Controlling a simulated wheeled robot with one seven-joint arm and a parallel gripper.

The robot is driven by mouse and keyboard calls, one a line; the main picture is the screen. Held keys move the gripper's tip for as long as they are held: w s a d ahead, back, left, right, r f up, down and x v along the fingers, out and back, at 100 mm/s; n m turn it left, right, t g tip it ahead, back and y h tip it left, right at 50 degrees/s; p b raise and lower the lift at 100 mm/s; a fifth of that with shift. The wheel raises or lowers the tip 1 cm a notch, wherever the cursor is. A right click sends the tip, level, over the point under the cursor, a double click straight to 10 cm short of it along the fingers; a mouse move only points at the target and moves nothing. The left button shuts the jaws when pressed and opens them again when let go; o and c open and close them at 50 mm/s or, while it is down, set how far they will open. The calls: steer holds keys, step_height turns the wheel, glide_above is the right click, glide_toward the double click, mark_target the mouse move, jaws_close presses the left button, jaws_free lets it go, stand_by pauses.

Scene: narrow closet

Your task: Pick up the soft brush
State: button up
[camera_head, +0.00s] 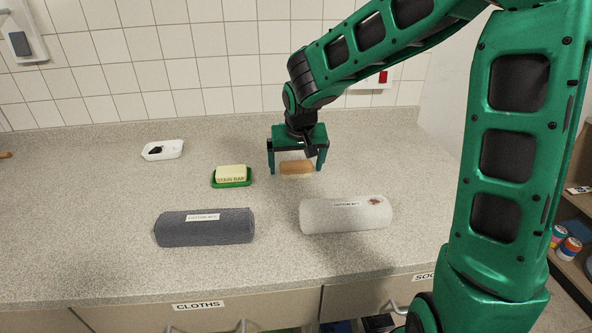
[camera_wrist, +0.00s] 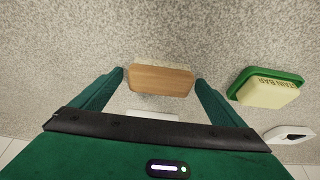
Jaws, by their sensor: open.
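The soft brush, with a wooden back (camera_head: 297,167), lies on the counter at the back, right of centre in the head view. In the wrist view the brush (camera_wrist: 160,80) shows its brown wooden back with a thin pale bristle edge along the top. My gripper (camera_head: 297,171) is open and points down over the brush. In the wrist view my gripper's two green fingers (camera_wrist: 160,82) stand on either side of the brush's ends, with a small gap on each side. Whether the fingertips touch the counter cannot be told.
A stain bar (camera_head: 231,173) sits in a green dish (camera_head: 232,184) left of my gripper. A grey rolled cloth (camera_head: 204,228) and a white rolled cloth (camera_head: 345,214) lie in front. A white tray (camera_head: 162,150) with a dark item stands at the back left. The tiled wall (camera_head: 180,60) is behind.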

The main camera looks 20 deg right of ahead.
mark_target(296, 163)
steer(key=c, duration=1.1)
steer(key=shift+c, duration=0.2)
steer(key=shift+r, duration=0.2)
step_height(296, 163, up, 4)
steer(key=w+a+r, duration=0.6)
steer(key=a, duration=0.4)
steer(key=shift+r, duration=0.35)
